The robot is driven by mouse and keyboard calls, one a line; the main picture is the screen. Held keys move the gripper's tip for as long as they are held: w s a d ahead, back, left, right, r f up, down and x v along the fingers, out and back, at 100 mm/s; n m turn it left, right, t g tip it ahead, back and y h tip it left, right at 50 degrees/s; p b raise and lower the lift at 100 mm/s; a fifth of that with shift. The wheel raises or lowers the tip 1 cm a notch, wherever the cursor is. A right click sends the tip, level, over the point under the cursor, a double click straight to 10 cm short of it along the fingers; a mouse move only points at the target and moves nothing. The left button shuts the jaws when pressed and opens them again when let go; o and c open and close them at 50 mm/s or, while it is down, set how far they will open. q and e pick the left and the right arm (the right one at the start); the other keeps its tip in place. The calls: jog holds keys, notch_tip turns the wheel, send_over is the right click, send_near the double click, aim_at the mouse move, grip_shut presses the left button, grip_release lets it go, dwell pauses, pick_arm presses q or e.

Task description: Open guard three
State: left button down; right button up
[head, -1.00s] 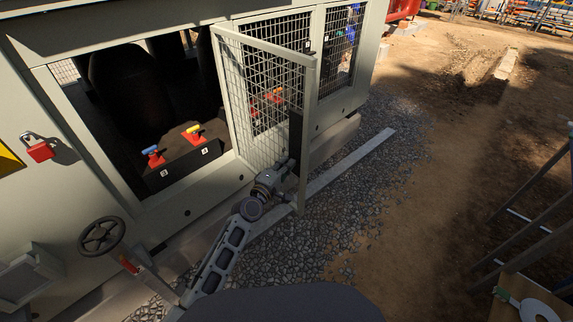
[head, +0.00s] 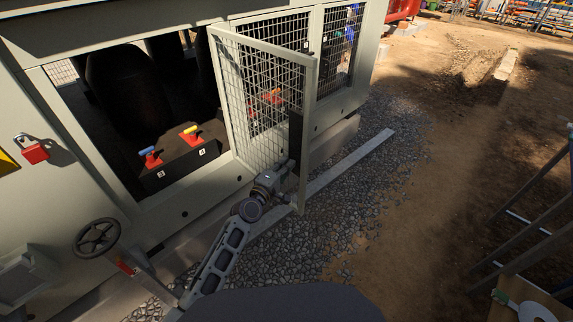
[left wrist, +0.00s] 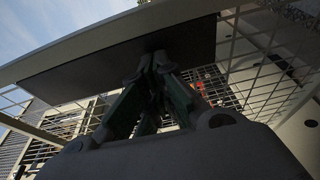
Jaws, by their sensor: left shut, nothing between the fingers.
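A mesh guard (head: 262,88) in a pale frame stands swung out from the housing, beside an open bay. No number is readable on it, so I cannot tell if it is guard three. A dark plate (head: 295,136) sits near its free edge. My left gripper (head: 290,168) is at that plate, low on the guard's free side. In the left wrist view the gripper (left wrist: 160,65) has its fingertips together against or just under the dark plate (left wrist: 125,58), with nothing between them. Whether they touch it is unclear. My right gripper is not in view.
The bay holds a blue-topped valve (head: 150,157) and a yellow-topped valve (head: 191,135). A red padlock (head: 34,151) and a handwheel (head: 97,237) are on the left. Gravel (head: 340,215) and open dirt lie right of the guard. A ladder-like frame (head: 530,220) stands far right.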

pick_arm(q)
jog(key=v, duration=1.1)
jog(key=shift+s, duration=0.25)
jog(key=shift+a+r, duration=0.1)
jog(key=shift+a, duration=0.05)
dwell(0.4)
